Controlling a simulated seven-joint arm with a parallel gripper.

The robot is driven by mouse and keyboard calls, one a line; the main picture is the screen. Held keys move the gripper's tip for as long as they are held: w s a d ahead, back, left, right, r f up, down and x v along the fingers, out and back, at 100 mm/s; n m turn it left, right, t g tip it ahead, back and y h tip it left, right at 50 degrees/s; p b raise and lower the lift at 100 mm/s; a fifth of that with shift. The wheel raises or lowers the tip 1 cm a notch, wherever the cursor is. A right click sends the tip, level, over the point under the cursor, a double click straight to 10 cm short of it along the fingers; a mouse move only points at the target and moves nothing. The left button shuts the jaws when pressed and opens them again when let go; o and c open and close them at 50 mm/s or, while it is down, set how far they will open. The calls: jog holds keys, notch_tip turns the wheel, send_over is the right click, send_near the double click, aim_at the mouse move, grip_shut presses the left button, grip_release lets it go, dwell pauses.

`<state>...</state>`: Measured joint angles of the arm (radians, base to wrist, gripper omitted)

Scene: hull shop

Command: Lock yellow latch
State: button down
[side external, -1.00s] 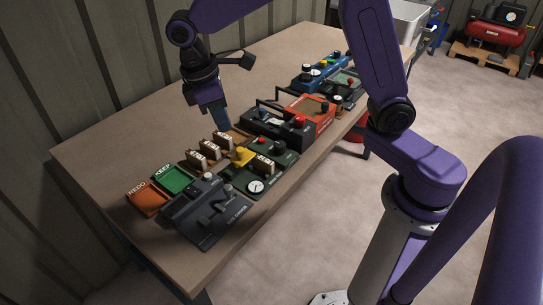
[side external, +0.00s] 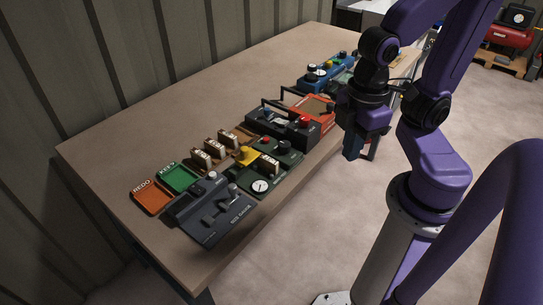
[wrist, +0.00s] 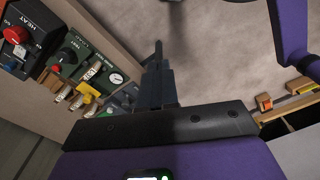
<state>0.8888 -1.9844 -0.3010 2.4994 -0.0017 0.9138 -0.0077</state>
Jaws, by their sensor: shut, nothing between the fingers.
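The yellow latch (side external: 246,155) sits on a dark green panel (side external: 284,157) near the table's front edge, beside a white round dial. It also shows in the wrist view (wrist: 88,92), left of my fingers. Whether it is locked cannot be told. My gripper (side external: 351,156) hangs off to the right, apart from the latch and beyond the table's front edge. In the wrist view my gripper's fingers (wrist: 156,72) are together, with nothing between them, above the pale floor.
Labelled blocks (side external: 213,148) stand behind the latch. A green KEEP tray (side external: 178,179), an orange REDO tray (side external: 151,197) and a dark grey gauge (side external: 213,212) lie to the left. Dark, red and blue units stand farther back. The rear tabletop (side external: 190,95) is clear.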

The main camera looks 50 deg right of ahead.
jog(key=w+a+f+n+t+h, duration=0.15)
jog(key=w+a+n, duration=0.4)
jog(key=w, duration=0.55)
jog(key=w+a+f+n+h, duration=0.1)
jog(key=w+a+n+h, duration=0.35)
jog(key=w, duration=0.65)
jog(key=y, duration=0.2)
send_over(244, 161)
jog(key=a, duration=0.2)
jog(key=shift+n, duration=0.4)
jog(key=shift+s+d+f, duration=0.1)
jog(key=shift+s+f, duration=0.05)
jog(key=shift+f, duration=1.45)
jog(key=shift+s+a+f, duration=0.1)
jog(key=shift+s+f, duration=0.05)
jog(key=shift+f, duration=1.5)
jog(key=shift+s+d+f, duration=0.1)
jog(key=shift+s+f, duration=0.05)
jog(key=shift+f, duration=1.45)
